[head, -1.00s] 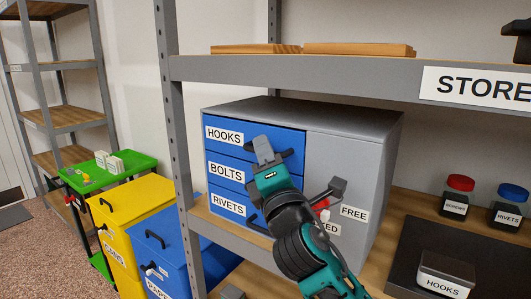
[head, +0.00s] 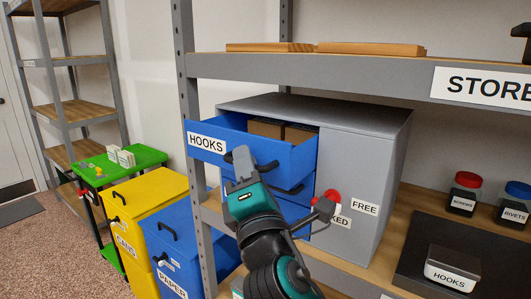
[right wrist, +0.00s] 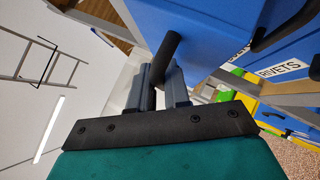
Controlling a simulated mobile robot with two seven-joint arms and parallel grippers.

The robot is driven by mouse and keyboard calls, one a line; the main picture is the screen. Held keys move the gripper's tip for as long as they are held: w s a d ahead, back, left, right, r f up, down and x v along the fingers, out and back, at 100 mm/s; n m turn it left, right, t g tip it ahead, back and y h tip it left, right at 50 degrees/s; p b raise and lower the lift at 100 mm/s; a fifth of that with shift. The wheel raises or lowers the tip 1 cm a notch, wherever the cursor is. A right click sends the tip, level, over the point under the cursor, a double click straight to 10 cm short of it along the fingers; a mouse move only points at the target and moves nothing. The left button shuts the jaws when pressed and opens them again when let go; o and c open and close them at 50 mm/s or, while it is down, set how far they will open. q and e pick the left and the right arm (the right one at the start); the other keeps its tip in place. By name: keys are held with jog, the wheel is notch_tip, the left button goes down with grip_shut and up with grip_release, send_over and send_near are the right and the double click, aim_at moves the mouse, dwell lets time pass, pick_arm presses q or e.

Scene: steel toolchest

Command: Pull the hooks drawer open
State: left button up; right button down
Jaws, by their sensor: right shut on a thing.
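The blue hooks drawer (head: 290,165), labelled HOOKS, stands pulled out of the top left of the grey cabinet (head: 368,150) in the head view. Its open top shows brown contents or compartments (head: 265,128) inside. My right gripper (head: 242,160) is at the drawer's front, shut on its dark bar handle (right wrist: 168,52). In the right wrist view the fingers (right wrist: 166,85) close around this handle. In the head view the gripper hides most of the handle. My left gripper is not in view.
Other blue drawers sit below, largely hidden by my right arm. A red knob (head: 332,196) is on the cabinet by the FREE label (head: 364,207) and a partly hidden label. A shelf post (head: 184,80) stands close left. Yellow (head: 150,190) and blue bins stand beyond it.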

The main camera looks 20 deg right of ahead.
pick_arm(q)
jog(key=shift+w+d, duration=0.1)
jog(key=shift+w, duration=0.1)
pick_arm(e)
jog(key=s+a, duration=0.3)
jog(key=a, duration=0.1)
jog(key=shift+s+a, duration=0.35)
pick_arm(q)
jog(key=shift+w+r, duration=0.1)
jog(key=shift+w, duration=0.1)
pick_arm(e)
jog(key=c, duration=1.2)
grip_release()
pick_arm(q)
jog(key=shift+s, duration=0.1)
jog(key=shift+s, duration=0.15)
pick_arm(e)
jog(key=shift+f, duration=0.1)
